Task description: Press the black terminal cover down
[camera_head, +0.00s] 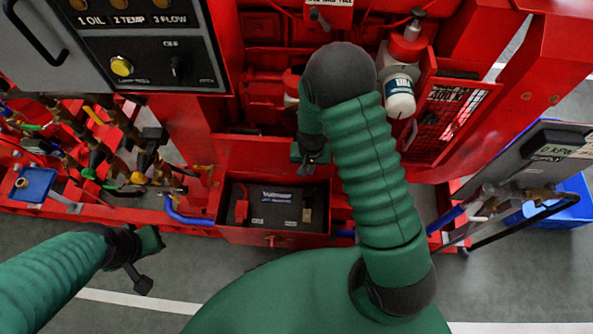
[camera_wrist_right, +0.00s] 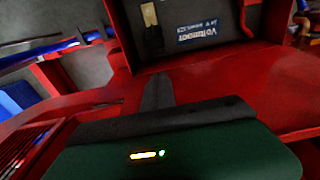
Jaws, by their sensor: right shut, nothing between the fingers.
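The black battery (camera_head: 275,205) sits in a red tray, its label facing up. The black terminal cover (camera_head: 307,209) is at its right end in the head view. In the right wrist view, where the battery appears upside down, the cover (camera_wrist_right: 153,40) stands near the top edge. My right gripper (camera_head: 309,168) is shut and empty, above and behind the battery's right end. Its fingers (camera_wrist_right: 158,90) point toward the battery, apart from the cover. My left gripper (camera_head: 150,264) is at the lower left, away from the battery, its two fingers spread and empty.
A red terminal cover (camera_head: 242,209) is at the battery's left end. The red tray wall (camera_head: 270,239) surrounds the battery. A control panel (camera_head: 130,45) is upper left, a white filter (camera_head: 399,97) upper right, and colored valves and pipes left. The floor in front is clear.

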